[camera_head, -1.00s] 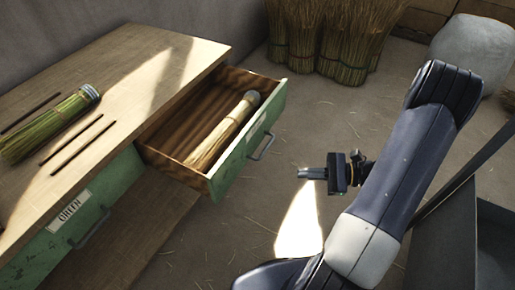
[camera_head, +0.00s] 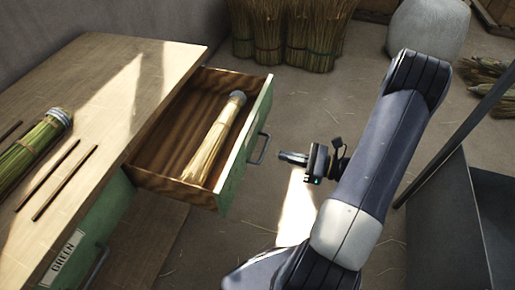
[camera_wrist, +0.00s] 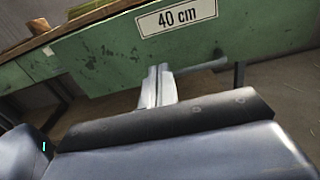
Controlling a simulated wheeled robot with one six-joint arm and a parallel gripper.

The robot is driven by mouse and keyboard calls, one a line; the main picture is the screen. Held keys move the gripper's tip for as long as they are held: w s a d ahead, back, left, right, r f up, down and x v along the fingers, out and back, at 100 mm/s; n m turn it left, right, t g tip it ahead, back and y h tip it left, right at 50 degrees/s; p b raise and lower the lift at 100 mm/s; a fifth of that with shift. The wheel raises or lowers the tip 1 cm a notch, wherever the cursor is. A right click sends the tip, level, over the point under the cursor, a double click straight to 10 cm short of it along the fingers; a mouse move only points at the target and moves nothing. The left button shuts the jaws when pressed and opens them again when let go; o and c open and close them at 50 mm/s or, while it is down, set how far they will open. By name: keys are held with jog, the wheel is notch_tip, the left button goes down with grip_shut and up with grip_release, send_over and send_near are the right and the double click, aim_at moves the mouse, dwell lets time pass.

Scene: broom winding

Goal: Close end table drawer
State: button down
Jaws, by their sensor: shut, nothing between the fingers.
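The end table drawer (camera_head: 246,155) is pulled out from the far end of the wooden workbench (camera_head: 105,85). It has a green front with a metal handle (camera_head: 262,150), and a straw broom bundle (camera_head: 212,145) lies inside. My gripper (camera_head: 284,156) is shut and empty, just right of the drawer front near the handle, apparently apart from it. In the wrist view, the green drawer front (camera_wrist: 110,60) with a "40 cm" label fills the upper part. My gripper's fingers (camera_wrist: 158,78) point at it below the label, close to the handle (camera_wrist: 203,66).
A second green drawer (camera_head: 75,245), labelled "GREEN", is at the near end. A tied bundle (camera_head: 35,150) and thin sticks (camera_head: 62,180) lie on the bench top. Straw bundles (camera_head: 285,35) stand behind. A grey bin (camera_head: 450,220) is at right. Floor lies open between.

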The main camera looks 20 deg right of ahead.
aim_at(248, 147)
jog(key=x, duration=0.9)
jog(key=shift+a, duration=0.15)
jog(key=b+x, duration=0.4)
jog(key=x, duration=2.4)
jog(key=shift+f+b, duration=0.1)
jog(key=shift+b, duration=0.25)
jog(key=shift+w+a, duration=0.1)
jog(key=shift+w, duration=0.05)
jog(key=shift+r, duration=0.3)
